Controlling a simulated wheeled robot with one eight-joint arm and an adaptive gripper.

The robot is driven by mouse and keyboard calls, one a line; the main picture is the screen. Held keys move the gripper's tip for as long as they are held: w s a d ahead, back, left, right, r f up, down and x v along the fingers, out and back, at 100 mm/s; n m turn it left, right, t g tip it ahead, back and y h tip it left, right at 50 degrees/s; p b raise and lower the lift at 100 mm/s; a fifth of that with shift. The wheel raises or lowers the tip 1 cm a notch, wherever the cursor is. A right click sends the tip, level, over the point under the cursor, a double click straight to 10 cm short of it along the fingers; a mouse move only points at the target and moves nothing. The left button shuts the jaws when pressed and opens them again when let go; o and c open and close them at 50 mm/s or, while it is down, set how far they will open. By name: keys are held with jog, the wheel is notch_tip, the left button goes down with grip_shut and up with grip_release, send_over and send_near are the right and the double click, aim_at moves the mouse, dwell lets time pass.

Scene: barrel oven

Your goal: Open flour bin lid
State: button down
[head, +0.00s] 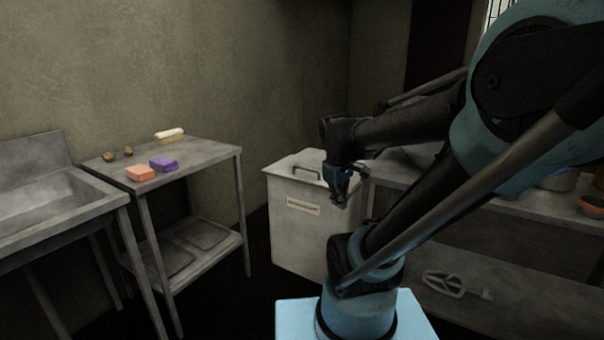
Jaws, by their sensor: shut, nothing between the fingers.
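The flour bin (300,235) is a pale grey box with a label on its front, standing on the floor in the middle of the head view. Its lid (285,168) lies flat on top and is closed. A dark bar handle (306,171) is on the lid. My gripper (341,203) is shut and empty, pointing down. In the picture it overlaps the bin's upper right front, to the right of the handle. I cannot tell how far it is from the bin. My gripper and arm hide the right part of the bin and lid.
A metal table (205,160) left of the bin holds an orange block (141,174), a purple block (164,164) and a pale yellow roll (169,134). A sink (60,205) stands at far left. A shelved counter (520,225) with a whisk-like tool (456,286) is at right.

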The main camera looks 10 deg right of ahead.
jog(key=w+a+r+n+t+h, duration=0.1)
jog(key=w+a+r+n, duration=0.1)
jog(key=w+n, duration=0.5)
jog(key=w+a+r+n+h, duration=0.15)
jog(key=w+n, duration=0.25)
jog(key=w, duration=0.7)
jog(key=w+a+f+n+t, duration=0.1)
jog(key=w+a+n, duration=0.4)
jog(key=w, duration=0.3)
jog(key=w+a+f+n+t, duration=0.1)
jog(key=w+a+f+n, duration=0.1)
jog(key=w+a+n, duration=0.5)
jog(key=m, duration=0.2)
send_over(302, 180)
jog(key=shift+h, duration=0.25)
jog(key=shift+s+f, duration=0.15)
jog(key=shift+f, duration=4)
